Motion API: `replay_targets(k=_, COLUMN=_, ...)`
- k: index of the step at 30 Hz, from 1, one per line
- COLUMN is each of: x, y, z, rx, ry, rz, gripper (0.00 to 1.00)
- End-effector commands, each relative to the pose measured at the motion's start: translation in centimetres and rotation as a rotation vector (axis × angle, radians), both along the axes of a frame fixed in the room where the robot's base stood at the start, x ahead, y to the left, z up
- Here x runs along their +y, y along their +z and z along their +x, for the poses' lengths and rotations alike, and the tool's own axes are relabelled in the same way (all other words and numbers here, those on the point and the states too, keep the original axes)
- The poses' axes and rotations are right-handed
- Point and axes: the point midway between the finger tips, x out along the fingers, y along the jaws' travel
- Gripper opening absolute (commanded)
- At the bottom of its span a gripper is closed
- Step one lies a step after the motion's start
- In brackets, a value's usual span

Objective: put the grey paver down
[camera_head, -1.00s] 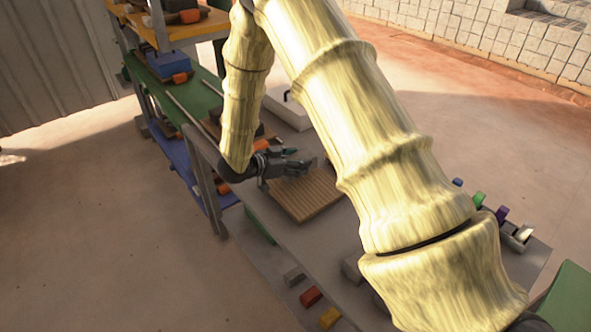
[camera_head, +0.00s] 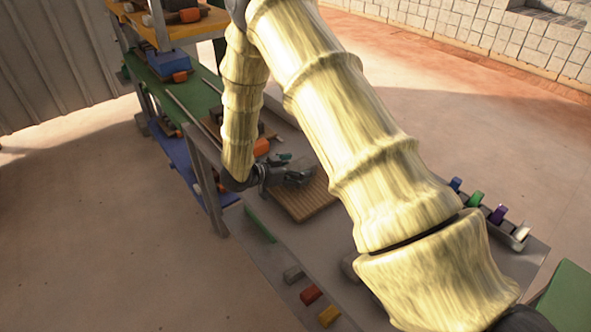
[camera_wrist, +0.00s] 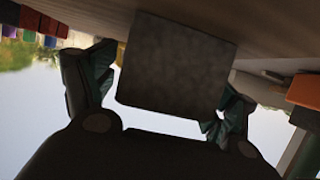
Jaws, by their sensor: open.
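The grey paver (camera_wrist: 176,66) is a dark square-faced block in the wrist view, up against the brownish surface at the top of that picture. My gripper (camera_wrist: 166,78) is open, with one finger on each side of the paver. A gap shows beside the left finger; whether the right finger touches the paver I cannot tell. In the head view my gripper (camera_head: 289,170) is low over the slatted wooden board (camera_head: 310,205). The paver is hard to tell apart from the fingers there.
Small blocks, grey, red (camera_head: 310,294) and yellow (camera_head: 329,315), lie along the table's near edge. Several coloured pieces (camera_head: 476,199) stand in a row at the right. A shelf rack (camera_head: 185,145) stands close on the left. An orange block (camera_wrist: 303,91) is beside the right finger.

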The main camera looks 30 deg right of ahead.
Motion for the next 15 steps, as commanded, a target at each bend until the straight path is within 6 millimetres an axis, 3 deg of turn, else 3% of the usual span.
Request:
replay_targets(k=8, x=0.9, y=0.3, z=0.0, rx=-0.001, ry=0.002, rz=0.0, gripper=0.85)
replay_targets(k=15, x=4.4, y=1.7, z=-0.2, rx=-0.002, ry=0.002, rz=0.0, gripper=0.85)
